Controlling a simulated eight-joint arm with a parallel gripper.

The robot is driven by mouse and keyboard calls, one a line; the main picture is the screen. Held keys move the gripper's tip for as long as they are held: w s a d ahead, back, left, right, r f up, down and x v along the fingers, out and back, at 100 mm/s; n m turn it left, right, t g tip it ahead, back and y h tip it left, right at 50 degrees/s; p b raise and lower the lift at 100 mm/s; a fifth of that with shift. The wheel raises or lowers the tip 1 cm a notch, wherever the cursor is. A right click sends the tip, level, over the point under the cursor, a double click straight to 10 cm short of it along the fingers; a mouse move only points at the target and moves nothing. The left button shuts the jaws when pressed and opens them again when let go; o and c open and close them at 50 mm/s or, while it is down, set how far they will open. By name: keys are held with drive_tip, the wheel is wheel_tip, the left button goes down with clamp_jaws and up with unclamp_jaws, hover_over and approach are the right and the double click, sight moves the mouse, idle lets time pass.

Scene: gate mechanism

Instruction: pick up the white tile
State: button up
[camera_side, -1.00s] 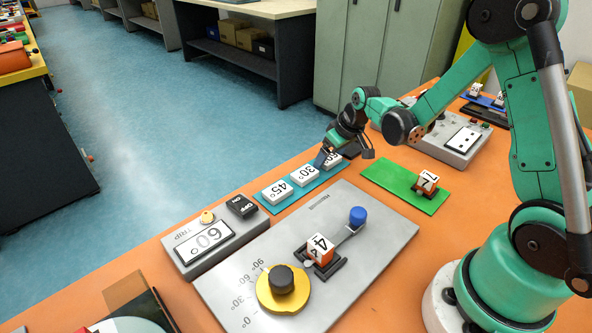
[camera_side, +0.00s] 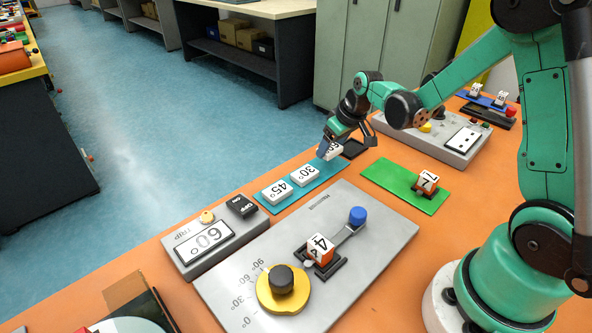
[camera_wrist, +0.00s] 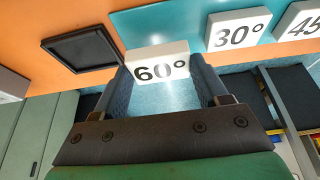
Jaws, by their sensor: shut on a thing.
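My gripper (camera_wrist: 160,85) is shut on a white tile (camera_wrist: 157,62) marked 60°, held between its two fingers in the wrist view. In the side view my gripper (camera_side: 333,145) holds this tile (camera_side: 331,153) at the far end of the teal strip (camera_side: 262,196); it looks raised and tilted there, and the fingers hide part of it. Two more white tiles lie on the strip: the 30° tile (camera_side: 305,175) and the 45° tile (camera_side: 277,191).
An empty black square tray (camera_wrist: 82,50) lies beside the strip. A grey panel (camera_side: 215,292) carries a yellow dial (camera_side: 283,289), a block marked 4 (camera_side: 320,250) and a blue knob (camera_side: 357,215). A green mat (camera_side: 380,174) bears another block.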

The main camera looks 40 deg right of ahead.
wheel_tip(320, 180, up, 16)
drive_tip(key=r, duration=0.1)
hover_over(349, 147)
drive_tip(key=s, duration=0.1)
wheel_tip(349, 147, down, 12)
drive_tip(key=shift+s+f, duration=0.2)
drive_tip(key=shift+f, duration=3.35)
drive_tip(key=shift+f, duration=0.15)
